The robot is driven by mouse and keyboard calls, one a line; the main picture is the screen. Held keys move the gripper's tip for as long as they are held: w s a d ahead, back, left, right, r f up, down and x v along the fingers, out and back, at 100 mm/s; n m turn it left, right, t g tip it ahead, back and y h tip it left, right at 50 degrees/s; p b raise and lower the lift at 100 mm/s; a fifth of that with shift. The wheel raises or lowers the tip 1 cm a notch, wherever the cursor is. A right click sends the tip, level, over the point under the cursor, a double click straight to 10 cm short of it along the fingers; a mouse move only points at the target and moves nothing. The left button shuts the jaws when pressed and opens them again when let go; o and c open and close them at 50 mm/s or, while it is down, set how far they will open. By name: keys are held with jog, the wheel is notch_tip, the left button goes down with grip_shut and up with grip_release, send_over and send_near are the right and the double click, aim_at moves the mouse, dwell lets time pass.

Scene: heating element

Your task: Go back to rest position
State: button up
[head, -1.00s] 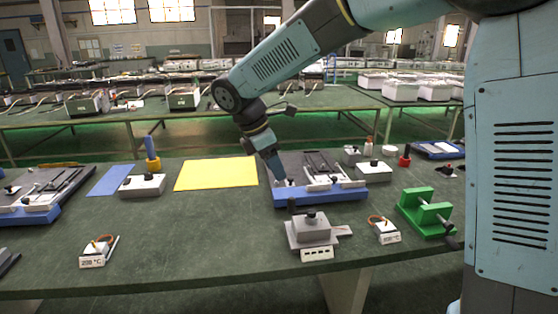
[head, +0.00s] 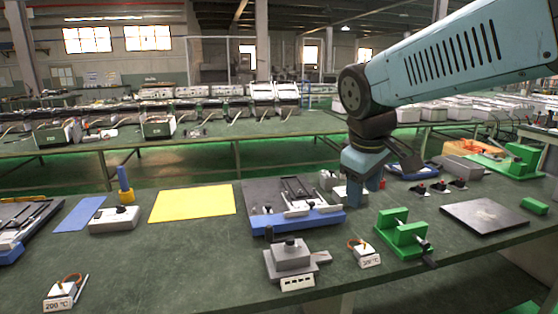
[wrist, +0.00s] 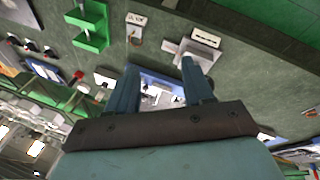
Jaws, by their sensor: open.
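My gripper (head: 355,198) points down over the green bench in the head view, just right of the blue-based fixture (head: 335,222). In the wrist view my gripper (wrist: 157,72) shows its two blue fingers spread apart, with nothing held between them. The blue-based fixture (wrist: 172,78) shows beyond the gap between the fingers. In the head view the fingers overlap part of a small white-grey block behind them, and their exact height above the bench is unclear.
A green clamp (head: 400,236), a grey block device (head: 290,258) and a small heating element with a temperature label (head: 364,254) stand near the front edge. A dark square plate (head: 484,215) lies at right. A yellow sheet (head: 192,204) lies left of the fixture.

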jog(key=s+d+f+m+t+y, duration=0.1)
jog(key=s+d+m+t, duration=0.1)
jog(key=s+d+m, duration=0.5)
jog(key=shift+s+m, duration=0.4)
jog(key=shift+s, duration=0.35)
